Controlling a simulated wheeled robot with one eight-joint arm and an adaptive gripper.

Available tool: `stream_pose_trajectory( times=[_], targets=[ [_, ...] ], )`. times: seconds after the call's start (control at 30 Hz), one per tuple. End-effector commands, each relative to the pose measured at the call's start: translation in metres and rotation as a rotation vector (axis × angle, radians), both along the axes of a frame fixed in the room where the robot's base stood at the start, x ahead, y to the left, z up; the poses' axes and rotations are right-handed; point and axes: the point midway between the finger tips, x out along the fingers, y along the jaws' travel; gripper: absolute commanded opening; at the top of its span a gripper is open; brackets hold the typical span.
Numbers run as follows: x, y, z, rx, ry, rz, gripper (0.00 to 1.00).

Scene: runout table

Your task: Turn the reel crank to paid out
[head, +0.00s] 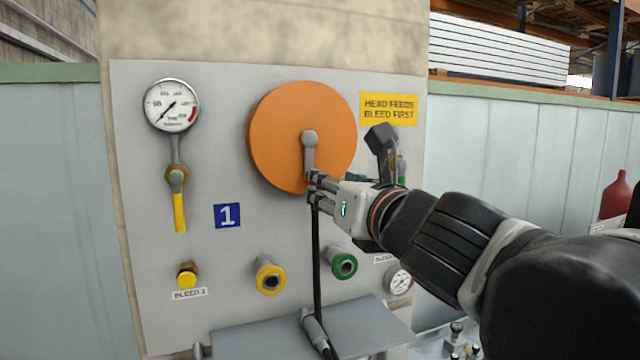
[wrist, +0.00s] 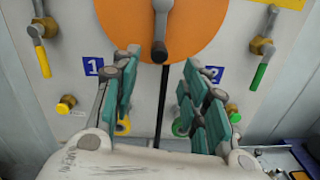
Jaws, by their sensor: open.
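The orange reel (head: 270,130) is mounted on the grey panel; it also fills the top of the wrist view (wrist: 120,20). Its grey crank (head: 310,152) points straight down from the hub. In the wrist view the crank (wrist: 161,18) ends in a dark knob (wrist: 158,51). My gripper (head: 314,188) is at the crank's lower end. In the wrist view my gripper (wrist: 161,62) is open, with the knob centred between and just beyond the fingertips. I see no finger touching it. The fingertips partly hide the knob in the head view.
A black hose (head: 317,260) hangs below the reel to a grey shelf (head: 260,340). A gauge (head: 172,105) and yellow-handled valve (head: 179,205) are left; a green-handled valve (wrist: 258,76) is right. Yellow (head: 270,279) and green (head: 344,265) ports sit below.

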Motion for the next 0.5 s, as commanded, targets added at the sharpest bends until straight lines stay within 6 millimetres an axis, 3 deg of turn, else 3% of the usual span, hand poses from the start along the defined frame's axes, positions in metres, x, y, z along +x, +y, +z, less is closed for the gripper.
stream_pose_trajectory(
  times=[0.2, 0.5],
  targets=[
    [-0.022, -0.007, -0.001, -0.001, 0.0, 0.0, 0.41],
    [-0.029, -0.009, 0.0, 0.0, 0.0, 0.0, 0.41]
  ],
)
